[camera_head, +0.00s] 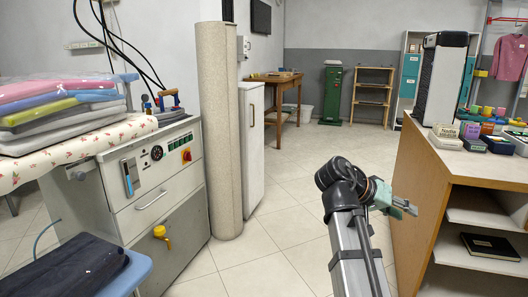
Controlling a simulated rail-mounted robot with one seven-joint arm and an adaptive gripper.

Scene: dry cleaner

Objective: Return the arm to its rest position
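My arm (352,225) rises from the bottom right of the view, its black and silver links folded at a dark joint. My gripper (404,207) is a pale green piece at the end of the arm, pointing right. It is close to the near left side of the wooden counter (418,180); I cannot tell whether it touches. The fingers are small and partly hidden, so their opening does not show. I see nothing held in it.
A grey ironing machine (150,185) with folded, wrapped clothes (60,100) stands at left. A tall beige column (217,130) and a white cabinet (251,140) stand beyond it. Cups and small boxes (470,130) sit on the counter. The tiled floor (285,225) between is clear.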

